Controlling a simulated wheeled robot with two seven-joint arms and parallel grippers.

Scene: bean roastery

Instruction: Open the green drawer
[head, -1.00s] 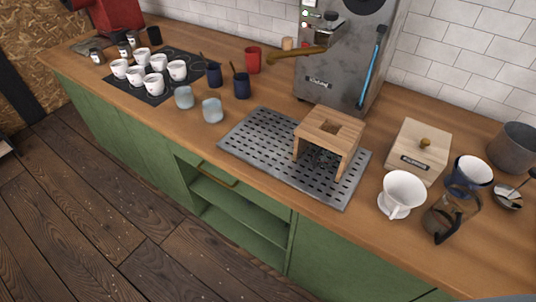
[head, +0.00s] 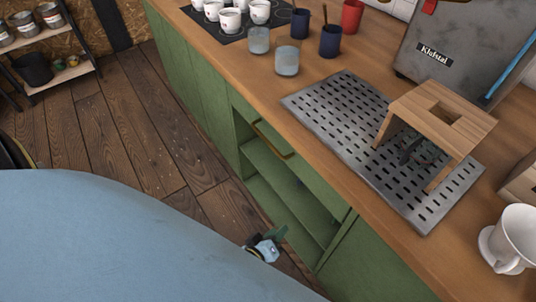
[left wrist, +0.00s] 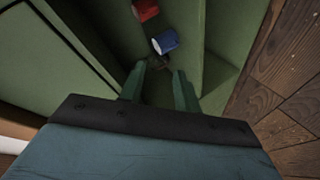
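The green drawer (head: 318,185) is under the counter edge, with a brass bar handle (head: 273,139) on its front. From this steep angle it looks flush with the cabinet. My left gripper (head: 279,234) shows small below the handle in the head view, in front of the open shelves and apart from the handle. In the left wrist view my left gripper (left wrist: 159,84) has its two green fingers spread with a gap between them. No handle is clearly seen between the fingers. My right gripper is not in view.
Open green shelves (head: 283,190) lie under the drawer. A blue cup (left wrist: 165,42) and a red object (left wrist: 145,10) show beyond the fingers. The counter holds a metal drip tray (head: 340,100), a wooden stand (head: 440,108) and several cups. Wooden floor (head: 130,140) is clear in front.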

